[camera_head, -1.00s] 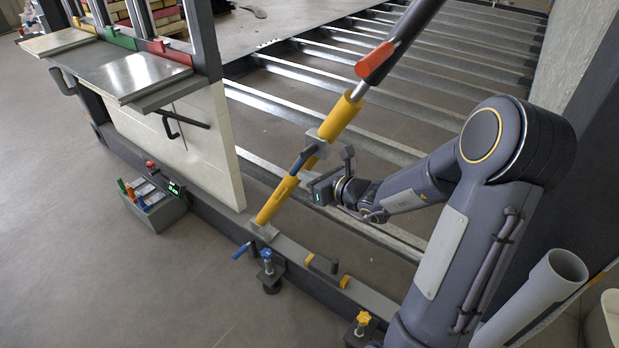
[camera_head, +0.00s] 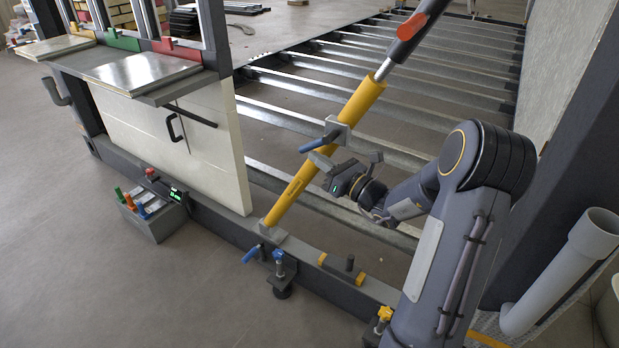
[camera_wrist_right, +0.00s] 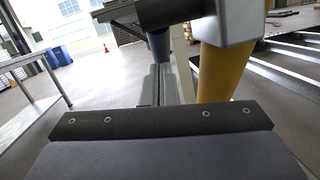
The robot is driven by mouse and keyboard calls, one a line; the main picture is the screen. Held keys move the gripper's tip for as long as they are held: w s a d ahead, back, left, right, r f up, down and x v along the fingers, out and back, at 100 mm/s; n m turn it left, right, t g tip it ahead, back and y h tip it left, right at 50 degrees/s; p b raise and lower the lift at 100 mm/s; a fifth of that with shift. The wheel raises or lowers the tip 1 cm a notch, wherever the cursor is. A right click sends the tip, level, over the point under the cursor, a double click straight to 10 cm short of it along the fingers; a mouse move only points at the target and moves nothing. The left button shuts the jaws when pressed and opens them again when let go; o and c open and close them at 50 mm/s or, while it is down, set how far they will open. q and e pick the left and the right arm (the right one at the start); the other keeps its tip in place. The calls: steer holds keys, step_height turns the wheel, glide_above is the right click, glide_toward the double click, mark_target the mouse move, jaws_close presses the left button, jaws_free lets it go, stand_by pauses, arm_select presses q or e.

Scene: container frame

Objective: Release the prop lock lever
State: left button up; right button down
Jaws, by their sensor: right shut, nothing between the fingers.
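The yellow prop (camera_head: 295,190) rises at a slant from the frame's front rail, with a grey collar (camera_head: 337,130) partway up. The blue lock lever (camera_head: 320,141) sticks out from this collar to the left and slightly down. My right gripper (camera_head: 322,161) is shut and empty, just below the lever and close to the prop; whether it touches either is unclear. In the right wrist view, the yellow prop (camera_wrist_right: 222,72) and grey collar (camera_wrist_right: 228,20) stand close at the right. My left gripper is not in view.
A red sleeve (camera_head: 411,26) sits higher on the prop. A blue-handled clamp (camera_head: 279,262) and a grey-yellow block (camera_head: 342,268) are on the front rail (camera_head: 220,225). A toolbox (camera_head: 153,215) stands on the floor at left. Metal cross bars (camera_head: 400,100) lie behind the prop.

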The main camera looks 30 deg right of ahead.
mark_target(309, 148)
steer(key=shift+w+a+r+t+b, duration=0.2)
steer(key=shift+w+r+t, duration=0.1)
steer(key=shift+w+t, duration=0.2)
steer(key=shift+w+a+r+t+b, duration=0.15)
steer(key=shift+w+a+r+t, duration=0.1)
steer(key=shift+w+t, duration=0.25)
steer(key=shift+w+r, duration=0.25)
steer(key=shift+w+a+r, duration=0.15)
steer(key=shift+w+r, duration=0.25)
steer(key=shift+r, duration=0.15)
steer(key=shift+w+r+m+t, duration=0.15)
steer(key=shift+m+t, duration=0.15)
steer(key=shift+t, duration=0.4)
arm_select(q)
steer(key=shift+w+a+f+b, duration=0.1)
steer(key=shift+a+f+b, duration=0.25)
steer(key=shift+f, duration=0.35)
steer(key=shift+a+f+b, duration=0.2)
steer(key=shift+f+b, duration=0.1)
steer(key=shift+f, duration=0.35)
arm_select(e)
steer(key=shift+w+a+r+m+t, duration=0.15)
steer(key=shift+r+m+t, duration=0.25)
steer(key=shift+t, duration=0.5)
steer(key=shift+r, duration=0.15)
